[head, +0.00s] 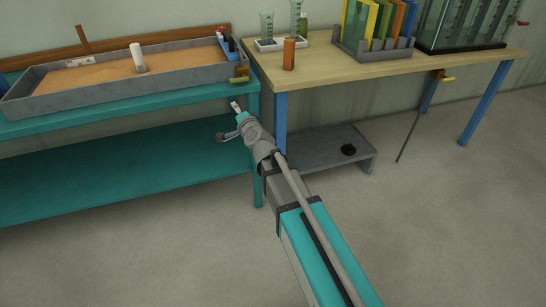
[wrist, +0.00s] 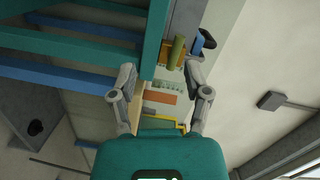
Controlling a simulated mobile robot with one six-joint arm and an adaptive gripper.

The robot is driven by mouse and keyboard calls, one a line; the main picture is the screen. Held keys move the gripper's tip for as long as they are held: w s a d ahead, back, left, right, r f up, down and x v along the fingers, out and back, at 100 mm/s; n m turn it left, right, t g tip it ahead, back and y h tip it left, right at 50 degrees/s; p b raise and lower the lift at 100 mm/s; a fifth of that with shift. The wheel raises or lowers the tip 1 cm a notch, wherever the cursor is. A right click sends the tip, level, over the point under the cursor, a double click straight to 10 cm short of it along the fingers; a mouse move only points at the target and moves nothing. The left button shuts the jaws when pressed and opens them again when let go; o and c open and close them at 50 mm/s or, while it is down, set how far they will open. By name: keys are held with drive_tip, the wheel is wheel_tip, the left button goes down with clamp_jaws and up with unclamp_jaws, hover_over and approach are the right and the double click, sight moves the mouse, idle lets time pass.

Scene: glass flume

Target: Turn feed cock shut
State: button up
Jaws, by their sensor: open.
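A small orange fitting with an olive handle (head: 238,79) sits at the right front corner of the grey sand tray. In the wrist view the olive handle (wrist: 176,52) shows just beyond my fingertips. A yellow lever cock (head: 442,76) hangs under the front edge of the wooden bench, and a red-handled tap (head: 522,23) is on the glass tank. I cannot tell from markings which is the feed cock. My gripper (head: 228,121) is open and empty, below the tray corner and apart from the olive handle. Its two fingers (wrist: 160,70) are spread in the wrist view.
The grey sand tray (head: 60,105) rests on a teal bench (head: 150,100). A low grey platform (head: 325,152) stands beneath. The floor at right is clear.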

drive_tip(key=s+d+f+n+g+h+p, duration=0.2)
drive_tip(key=s+d+f+n+g, duration=0.6)
drive_tip(key=s+d+f+g, duration=0.1)
drive_tip(key=shift+s+d+f+n, duration=0.3)
drive_tip(key=shift+s+d+f, duration=0.5)
drive_tip(key=shift+s+d, duration=0.3)
drive_tip(key=s+d+f+n+g+h, duration=0.1)
drive_tip(key=s+d+f+g+h, duration=0.15)
drive_tip(key=s+d, duration=0.45)
drive_tip(key=s+d+f+n+g+h, duration=0.1)
drive_tip(key=s+d+g+h, duration=0.1)
drive_tip(key=s+d+g, duration=0.35)
wheel_tip(320, 180, up, 26)
drive_tip(key=s+d+t+p, duration=0.1)
drive_tip(key=p, duration=2.5)
drive_tip(key=shift+s+d+f+p, duration=0.2)
drive_tip(key=shift+s+d+p, duration=0.1)
drive_tip(key=shift+d, duration=0.1)
